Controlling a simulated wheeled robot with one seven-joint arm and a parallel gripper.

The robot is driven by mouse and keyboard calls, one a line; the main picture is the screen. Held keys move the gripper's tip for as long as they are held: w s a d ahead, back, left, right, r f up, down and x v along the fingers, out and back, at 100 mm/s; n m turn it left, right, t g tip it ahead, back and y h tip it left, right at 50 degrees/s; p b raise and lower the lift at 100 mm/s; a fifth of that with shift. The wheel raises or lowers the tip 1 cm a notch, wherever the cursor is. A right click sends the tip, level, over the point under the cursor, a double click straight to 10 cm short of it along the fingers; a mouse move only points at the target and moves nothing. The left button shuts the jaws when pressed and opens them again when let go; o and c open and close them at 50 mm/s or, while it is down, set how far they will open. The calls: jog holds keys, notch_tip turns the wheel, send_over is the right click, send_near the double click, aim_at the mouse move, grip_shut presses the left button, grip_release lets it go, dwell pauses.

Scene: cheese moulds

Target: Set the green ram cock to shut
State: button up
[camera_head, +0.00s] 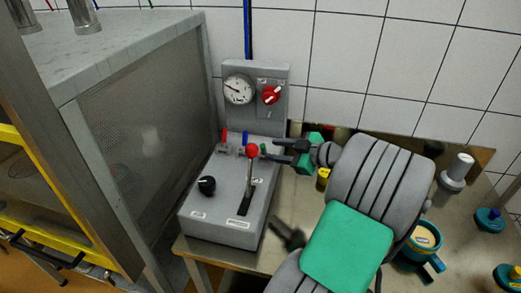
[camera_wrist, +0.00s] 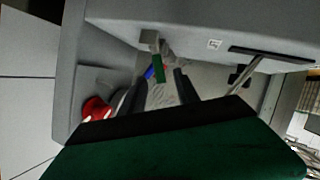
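The green cock (camera_head: 263,149) is at the right end of a row of small cocks on the grey control box (camera_head: 221,205). In the head view only a little of its handle shows, beside the red-knobbed lever, so its setting is hard to read. In the wrist view the green handle (camera_wrist: 158,68) lies ahead of my fingertips, roughly between them. My gripper (camera_head: 276,150) comes in from the right, close to the green cock. Its two fingers (camera_wrist: 159,80) are apart with nothing held. Whether either touches the handle cannot be told.
Red (camera_head: 224,138) and blue (camera_head: 245,139) cocks stand left of the green one. A lever with a red ball (camera_head: 252,150) rises close in front. A gauge (camera_head: 238,89) and red knob (camera_head: 271,95) are above.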

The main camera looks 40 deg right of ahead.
aim_at(263, 154)
jog(key=x, duration=0.5)
jog(key=shift+w+f+p, duration=0.15)
jog(key=shift+w+p, duration=0.1)
jog(key=shift+p, duration=0.15)
grip_shut()
dwell(0.9)
